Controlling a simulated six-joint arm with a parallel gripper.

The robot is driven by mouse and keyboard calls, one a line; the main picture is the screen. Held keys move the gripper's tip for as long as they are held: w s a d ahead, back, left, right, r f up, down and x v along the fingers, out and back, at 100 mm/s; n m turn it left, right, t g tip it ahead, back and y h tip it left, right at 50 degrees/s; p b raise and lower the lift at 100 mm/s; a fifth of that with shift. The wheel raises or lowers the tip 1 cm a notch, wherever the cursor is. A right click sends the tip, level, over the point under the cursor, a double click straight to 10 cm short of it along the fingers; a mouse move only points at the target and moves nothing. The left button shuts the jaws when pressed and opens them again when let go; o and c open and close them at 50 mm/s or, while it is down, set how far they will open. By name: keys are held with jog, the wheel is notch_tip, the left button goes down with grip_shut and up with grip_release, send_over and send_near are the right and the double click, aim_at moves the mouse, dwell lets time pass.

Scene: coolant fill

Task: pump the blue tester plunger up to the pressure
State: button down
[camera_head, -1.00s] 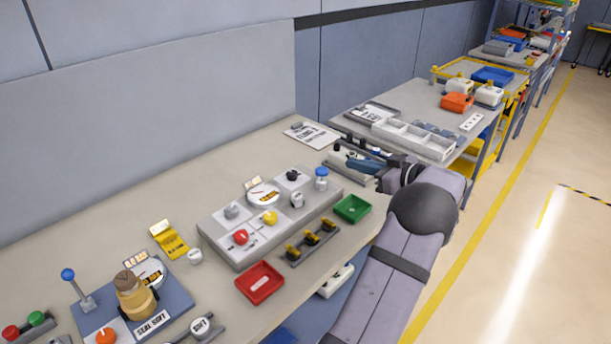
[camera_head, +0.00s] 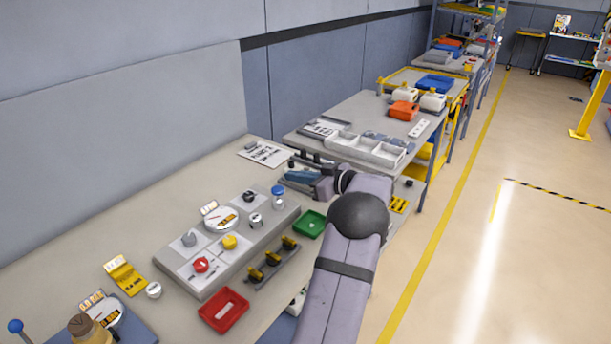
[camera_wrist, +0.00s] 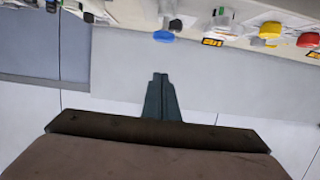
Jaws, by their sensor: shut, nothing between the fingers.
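A blue-capped plunger (camera_head: 278,191) stands upright at the far right corner of the grey panel (camera_head: 205,290). Its blue cap also shows in the wrist view (camera_wrist: 163,37), upper middle. A white dial gauge (camera_head: 221,219) is mounted on the panel; its reading is too small to make out. My gripper (camera_head: 290,175) is above the bench just beyond the plunger, pointing left. In the wrist view its dark teal fingers (camera_wrist: 161,76) are together and empty. They appear apart from the blue cap.
Red (camera_head: 201,264) and yellow (camera_head: 230,242) knobs stand on the panel. A green tray (camera_head: 310,223), red tray (camera_head: 223,311) and a rack with yellow handles (camera_head: 272,260) lie along the front. A blue-ball lever (camera_head: 15,326) is lower left.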

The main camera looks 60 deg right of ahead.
jog(key=p, duration=0.1)
send_over(283, 193)
jog(key=f, duration=0.1)
jog(key=shift+s+a+f+p, duration=0.1)
jog(key=shift+f+p, duration=0.1)
jog(key=shift+f, duration=0.5)
jog(key=shift+s+d+f+p, duration=0.1)
jog(key=shift+s+f+p, duration=0.1)
jog(key=shift+f, duration=0.45)
jog(key=shift+s+a+f+p, duration=0.1)
jog(key=shift+f+p, duration=0.1)
jog(key=shift+f, duration=0.5)
jog(key=shift+f+b, duration=0.7)
jog(key=shift+f, duration=0.8)
jog(key=shift+r, duration=0.1)
